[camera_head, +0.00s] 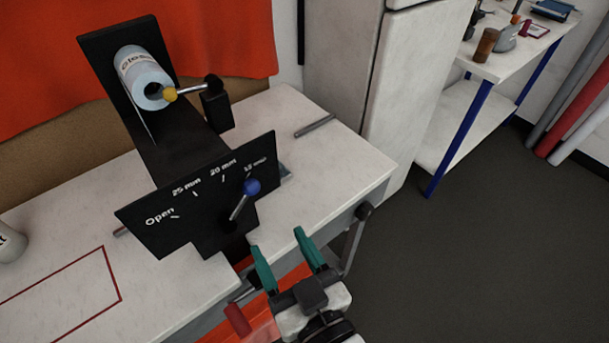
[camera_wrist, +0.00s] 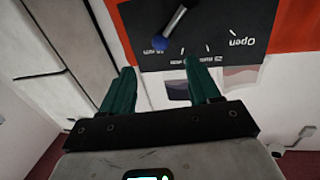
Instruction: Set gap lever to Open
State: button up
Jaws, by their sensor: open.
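The gap lever (camera_head: 243,199) is a metal rod with a blue ball knob (camera_head: 252,187). It stands in front of a black scale panel (camera_head: 190,215) marked Open at the left, then 25 mm, 20 mm and a partly legible mark at the right. In the wrist view the blue knob (camera_wrist: 159,45) and panel (camera_wrist: 215,25) appear upside down, beyond the fingers. My gripper (camera_head: 287,256) has green fingers, is open and empty, and is below and right of the lever, apart from it.
A black machine holds a pale roll (camera_head: 143,75) with a yellow-knobbed lever (camera_head: 171,94) behind the panel. A metal rod (camera_head: 314,125) lies on the white bench (camera_head: 330,160). A white cabinet (camera_head: 337,60) stands behind. Dark floor (camera_head: 450,260) is clear at the right.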

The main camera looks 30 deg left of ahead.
aim_at(254, 194)
jog(key=x, duration=0.3)
jog(key=p+x, duration=0.1)
jog(key=x, duration=0.3)
jog(key=p+x, duration=0.1)
jog(key=x, duration=0.3)
jog(key=shift+r, duration=0.25)
jog(key=shift+d, duration=0.1)
grip_shut()
